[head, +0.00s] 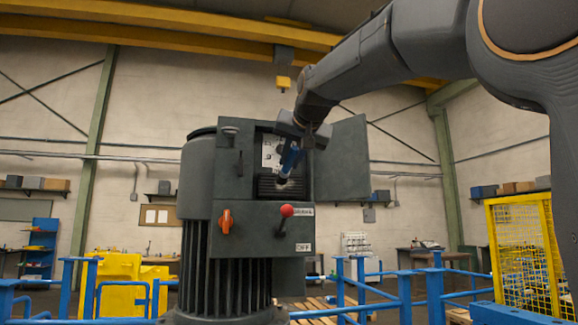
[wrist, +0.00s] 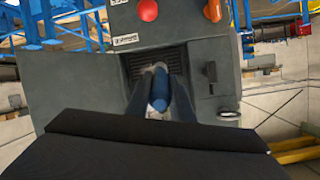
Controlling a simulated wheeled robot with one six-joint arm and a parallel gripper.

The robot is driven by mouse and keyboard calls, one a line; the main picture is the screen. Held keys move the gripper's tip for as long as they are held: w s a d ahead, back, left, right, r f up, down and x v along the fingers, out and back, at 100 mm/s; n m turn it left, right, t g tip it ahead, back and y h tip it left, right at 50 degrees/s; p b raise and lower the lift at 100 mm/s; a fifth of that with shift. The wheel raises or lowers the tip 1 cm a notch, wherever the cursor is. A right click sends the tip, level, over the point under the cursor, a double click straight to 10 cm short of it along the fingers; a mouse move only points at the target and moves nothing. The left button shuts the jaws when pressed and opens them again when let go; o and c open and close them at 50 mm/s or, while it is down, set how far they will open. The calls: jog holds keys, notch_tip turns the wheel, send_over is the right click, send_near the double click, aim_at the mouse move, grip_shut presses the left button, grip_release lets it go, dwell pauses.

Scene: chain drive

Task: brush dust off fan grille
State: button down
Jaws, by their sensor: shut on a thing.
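My gripper (head: 299,146) is at the open front of the dark grey box on the motor. It is shut on a blue-handled brush (head: 290,162) that points down into the opening. The dark slatted fan grille (head: 267,187) sits low inside the opening, and the brush end is in front of it. I cannot tell whether the bristles touch it. In the wrist view the picture is turned over: the blue handle (wrist: 160,90) is between the two dark fingers (wrist: 160,97), with the grille slats (wrist: 140,63) beyond. A pale patch shows at the brush end.
The box door (head: 341,160) stands open to the right. Blue railings (head: 405,290) surround the motor, and a yellow mesh guard (head: 525,245) stands at right.

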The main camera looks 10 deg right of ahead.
jog(key=shift+w+p, duration=1.55)
jog(key=shift+w, duration=1.8)
jog(key=shift+w+p, duration=0.45)
jog(key=shift+w, duration=0.3)
jog(key=shift+d, duration=3.65)
jog(key=shift+a+p, duration=0.4)
jog(key=shift+a, duration=3.3)
